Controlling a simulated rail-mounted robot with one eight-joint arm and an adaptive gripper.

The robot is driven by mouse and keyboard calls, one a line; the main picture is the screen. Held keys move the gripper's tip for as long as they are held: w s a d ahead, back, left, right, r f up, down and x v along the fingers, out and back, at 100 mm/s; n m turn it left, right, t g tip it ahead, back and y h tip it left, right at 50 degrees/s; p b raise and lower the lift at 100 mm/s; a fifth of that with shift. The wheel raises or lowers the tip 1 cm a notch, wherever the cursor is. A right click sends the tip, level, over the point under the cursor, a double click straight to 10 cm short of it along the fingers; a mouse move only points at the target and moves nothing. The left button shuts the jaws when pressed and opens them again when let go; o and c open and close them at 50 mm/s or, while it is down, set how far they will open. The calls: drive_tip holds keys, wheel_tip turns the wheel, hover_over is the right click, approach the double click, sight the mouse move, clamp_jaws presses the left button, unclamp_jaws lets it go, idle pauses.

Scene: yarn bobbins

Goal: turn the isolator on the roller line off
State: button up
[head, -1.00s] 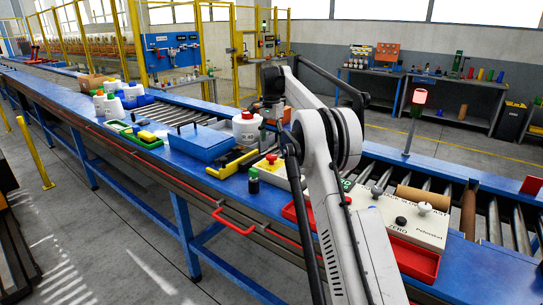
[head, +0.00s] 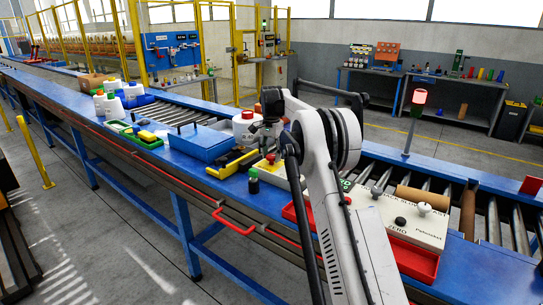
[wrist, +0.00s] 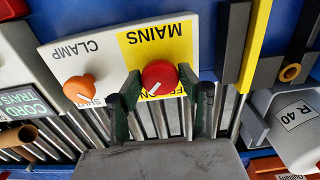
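The isolator is a red round knob (wrist: 158,76) on a yellow plate (wrist: 178,38) marked MAINS, upside down in the wrist view. A white pointer mark shows on the knob's lower edge; lettering below it is partly covered. My gripper (wrist: 161,92) is open, with one dark finger on each side of the knob. I cannot tell whether the fingers touch it. In the head view the knob (head: 270,158) shows small on its box, with my gripper (head: 266,142) just above it.
An orange knob (wrist: 80,90) marked CLAMP sits beside the isolator on the same white panel. A yellow and black bracket (wrist: 252,45) and a grey bobbin marked R 40 (wrist: 295,125) are close on the other side. A blue box (head: 200,142) stands to the left.

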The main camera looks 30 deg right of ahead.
drive_tip(key=c, duration=0.6)
drive_tip(key=shift+c, duration=0.2)
drive_tip(key=shift+n, duration=0.3)
drive_tip(key=n+b, duration=0.1)
drive_tip(key=n, duration=0.6)
drive_tip(key=shift+b, duration=0.3)
drive_tip(key=n, duration=1)
drive_tip(key=shift+b, duration=0.4)
drive_tip(key=shift+n, duration=0.3)
